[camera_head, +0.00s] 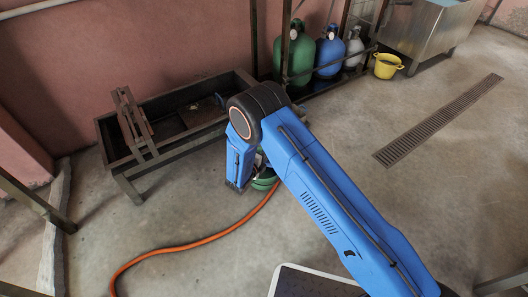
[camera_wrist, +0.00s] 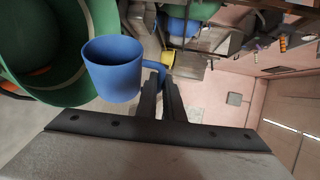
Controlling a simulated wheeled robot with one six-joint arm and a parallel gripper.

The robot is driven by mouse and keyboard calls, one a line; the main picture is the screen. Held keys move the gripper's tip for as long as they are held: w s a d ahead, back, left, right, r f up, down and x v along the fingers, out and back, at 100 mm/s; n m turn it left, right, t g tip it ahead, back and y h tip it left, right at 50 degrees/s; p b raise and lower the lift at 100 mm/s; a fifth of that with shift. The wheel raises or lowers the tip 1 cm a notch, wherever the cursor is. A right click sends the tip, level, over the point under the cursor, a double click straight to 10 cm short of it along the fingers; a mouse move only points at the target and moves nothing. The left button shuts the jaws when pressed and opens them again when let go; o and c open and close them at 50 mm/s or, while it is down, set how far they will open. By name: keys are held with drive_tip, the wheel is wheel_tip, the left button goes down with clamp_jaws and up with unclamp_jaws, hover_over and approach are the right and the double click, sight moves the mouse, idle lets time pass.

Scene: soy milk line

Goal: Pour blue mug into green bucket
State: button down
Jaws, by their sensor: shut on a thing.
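The blue mug (camera_wrist: 113,77) is in the wrist view, left of the dark fingers of my gripper (camera_wrist: 161,90). The fingers are shut on its handle. The green bucket (camera_wrist: 72,92) fills the left of the wrist view, and the mug overlaps its rim there. I cannot tell how far the mug is tilted or what it holds. In the head view the green bucket (camera_head: 265,182) stands on the floor, partly hidden behind my arm. The mug cannot be made out in that view.
A dark metal trough (camera_head: 185,122) stands behind the bucket at left. An orange hose (camera_head: 190,243) runs along the floor. Green and blue cylinders (camera_head: 328,52) and a yellow bucket (camera_head: 387,66) stand at the back. A floor drain (camera_head: 440,120) lies right; floor around it is clear.

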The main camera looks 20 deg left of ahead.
drive_tip(key=shift+w+d+f+m+g+y, duration=0.15)
drive_tip(key=shift+d+m+y, duration=0.15)
drive_tip(key=shift+d+m, duration=0.35)
drive_tip(key=shift+w+d+r+m+g+y, duration=0.15)
drive_tip(key=shift+d+m+y, duration=0.15)
drive_tip(key=shift+d+m, duration=0.35)
drive_tip(key=shift+d+f+m+g+y, duration=0.2)
drive_tip(key=shift+d+f+m+y, duration=0.4)
drive_tip(key=shift+f+m+y, duration=0.75)
drive_tip(key=shift+d+f+m+g+y, duration=0.2)
drive_tip(key=shift+d+f+m+y, duration=0.35)
drive_tip(key=shift+f+m+y, duration=0.75)
drive_tip(key=shift+d+f+m+g+y, duration=0.2)
drive_tip(key=shift+d+f+m+y, duration=0.4)
drive_tip(key=shift+f+m+y, duration=0.75)
drive_tip(key=shift+r+m+h, duration=0.3)
drive_tip(key=shift+r+h, duration=0.05)
drive_tip(key=shift+h, duration=0.15)
drive_tip(key=s+r, duration=0.4)
drive_tip(key=s, duration=0.1)
drive_tip(key=shift+d, duration=0.3)
